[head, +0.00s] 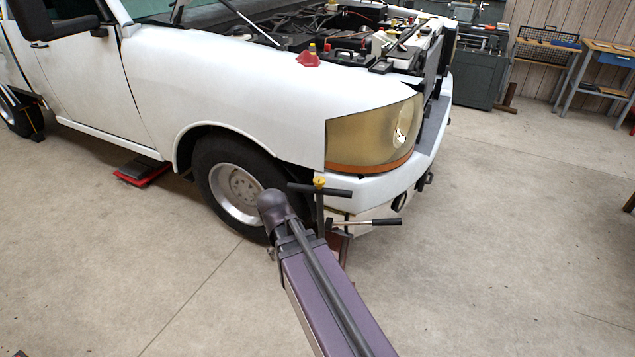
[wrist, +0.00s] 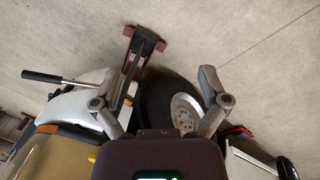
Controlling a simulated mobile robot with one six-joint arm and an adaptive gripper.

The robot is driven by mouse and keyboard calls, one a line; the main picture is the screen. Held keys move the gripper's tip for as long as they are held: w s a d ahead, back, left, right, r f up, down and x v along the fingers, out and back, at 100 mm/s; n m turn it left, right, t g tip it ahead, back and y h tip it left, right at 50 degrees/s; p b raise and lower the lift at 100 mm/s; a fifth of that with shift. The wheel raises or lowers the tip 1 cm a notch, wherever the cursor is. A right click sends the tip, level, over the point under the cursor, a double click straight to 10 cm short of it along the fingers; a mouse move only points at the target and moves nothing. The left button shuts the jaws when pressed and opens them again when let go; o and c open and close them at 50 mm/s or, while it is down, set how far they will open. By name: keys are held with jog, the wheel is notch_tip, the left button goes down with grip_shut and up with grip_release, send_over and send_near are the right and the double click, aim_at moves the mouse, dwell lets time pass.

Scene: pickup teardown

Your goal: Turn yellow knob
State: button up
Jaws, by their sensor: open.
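A small yellow knob (head: 319,182) tops a dark upright post with a crossbar, beside the truck's front wheel in the head view. I see nothing held. A small yellow spot (wrist: 92,158) shows beside my gripper body; I cannot tell if it is the knob. In the head view my gripper cannot be made out.
A white truck (head: 230,85) with its hood open fills the upper part. Its headlight (head: 375,130) and front wheel (head: 235,185) are close to the stand. A lever handle (head: 366,222) sticks out right of the stand. Open concrete floor (head: 500,240) lies to the right.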

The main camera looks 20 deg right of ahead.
jog(key=w+d+r+m+h+b, duration=0.1)
jog(key=w+d+m+h, duration=0.25)
jog(key=w, duration=0.35)
jog(key=w+d+r+m+h+b, duration=0.1)
jog(key=w+d+m+h, duration=0.2)
jog(key=w+m, duration=0.25)
jog(key=m+g+h+b, duration=0.1)
jog(key=m+h+b, duration=0.1)
jog(key=m+h, duration=0.5)
send_near(319, 180)
notch_tip(319, 180, up, 3)
jog(key=a+m+y, duration=0.1)
jog(key=a, duration=0.2)
jog(key=shift+w+f, duration=0.2)
jog(key=shift+w, duration=0.1)
jog(key=shift+d+f, duration=0.1)
jog(key=shift+d, duration=0.1)
jog(key=shift+y, duration=0.25)
jog(key=b+x, duration=0.4)
jog(key=x, duration=0.7)
jog(key=shift+s+d+f, duration=0.1)
jog(key=shift+d+f, duration=0.1)
jog(key=shift+d, duration=0.05)
jog(key=shift+b+x, duration=0.4)
jog(key=shift+x, duration=0.6)
jog(key=shift+r, duration=0.15)
